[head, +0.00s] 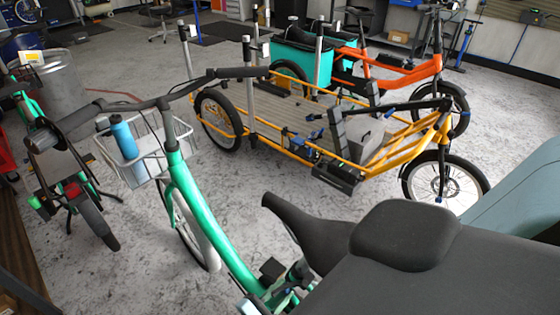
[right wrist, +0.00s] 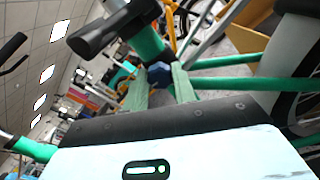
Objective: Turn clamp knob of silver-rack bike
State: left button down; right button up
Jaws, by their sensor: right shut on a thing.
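A green bike (head: 197,212) with a silver front rack (head: 152,172) stands in the lower left of the head view, its black saddle (head: 300,228) near the middle. In the right wrist view, my right gripper (right wrist: 159,86) has its two pale green fingers on either side of a small dark blue knob (right wrist: 158,73). It is shut on this knob, beside green frame tubes (right wrist: 225,83). The knob's far side is hidden. My left gripper is not in view.
A blue bottle (head: 124,137) stands in the rack. A yellow cargo bike (head: 290,145) and an orange bike (head: 395,72) with teal boxes stand behind. Another bike (head: 70,175) is at far left. Grey floor (head: 110,265) is clear between them.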

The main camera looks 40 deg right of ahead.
jog(key=o, duration=1)
